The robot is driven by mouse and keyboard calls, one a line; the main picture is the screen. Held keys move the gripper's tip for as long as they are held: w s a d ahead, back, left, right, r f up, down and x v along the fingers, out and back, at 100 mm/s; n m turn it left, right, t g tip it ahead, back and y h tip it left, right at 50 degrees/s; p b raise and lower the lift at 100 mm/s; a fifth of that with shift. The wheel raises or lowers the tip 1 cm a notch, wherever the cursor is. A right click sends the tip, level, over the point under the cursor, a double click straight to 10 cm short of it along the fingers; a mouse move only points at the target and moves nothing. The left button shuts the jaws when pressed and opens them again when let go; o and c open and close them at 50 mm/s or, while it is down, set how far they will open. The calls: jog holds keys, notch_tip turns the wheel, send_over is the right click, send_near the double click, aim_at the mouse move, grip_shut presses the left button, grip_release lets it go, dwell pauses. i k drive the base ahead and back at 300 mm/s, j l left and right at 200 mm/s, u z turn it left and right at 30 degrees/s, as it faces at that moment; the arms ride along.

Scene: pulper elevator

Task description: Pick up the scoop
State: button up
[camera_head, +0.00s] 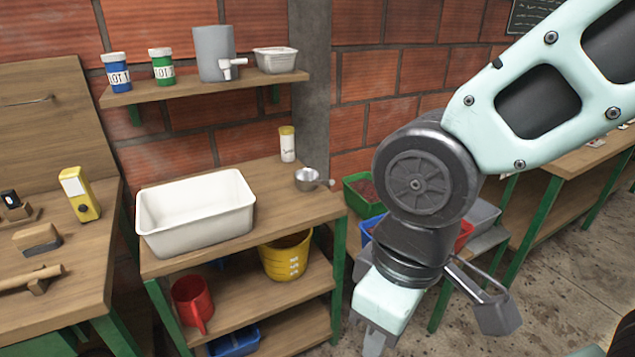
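The scoop appears to be a small metal cup with a short handle (308,179). It sits on the wooden top of the middle bench (300,215), near its right end, with the handle pointing right. My gripper (370,340) hangs at the lower middle of the picture, to the right of the bench and nearer to me. It points down and is apart from the scoop. Its fingers are partly seen at an angle, and their gap is not clear. I see nothing held in it.
A white basin (195,213) fills the bench top's left part. A yellow-lidded shaker (287,144) stands behind the scoop. A wall shelf (205,89) with jars hangs above. A red jug (192,303) and yellow bucket (287,257) stand below. A green crate (362,195) lies right.

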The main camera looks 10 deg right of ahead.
aim_at(316, 181)
jog(key=i+j+z, duration=0.1)
jog(key=i, duration=0.4)
jog(key=i+j, duration=0.15)
jog(key=i, duration=0.35)
jog(key=l+z, duration=0.05)
